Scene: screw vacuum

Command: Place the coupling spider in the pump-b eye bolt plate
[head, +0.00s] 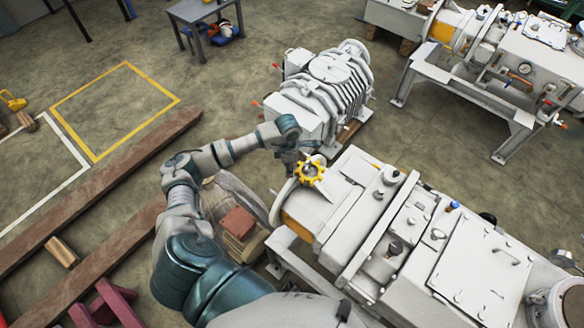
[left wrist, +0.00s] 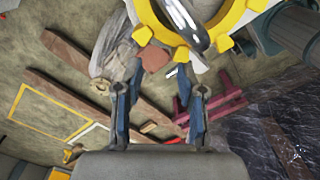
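The coupling spider (head: 316,180) is a yellow toothed ring on the near-left end of the pale pump in the middle of the head view. Beside it is a light triangular plate (head: 325,190). In the left wrist view the spider (left wrist: 231,22) fills the top, cut off by the edge, and a shiny curved metal piece (left wrist: 187,22) shows inside its ring. I cannot tell how fully it rests on the plate. My left gripper (head: 296,166) is just left of the spider. In the wrist view its fingers (left wrist: 160,82) are apart with nothing between them, below the ring.
A second pale pump (head: 320,85) stands behind my left arm, and another (head: 500,50) sits on a frame at top right. Brown beams (head: 95,190) lie on the floor at left. A yellow-marked floor area (head: 115,110) is clear.

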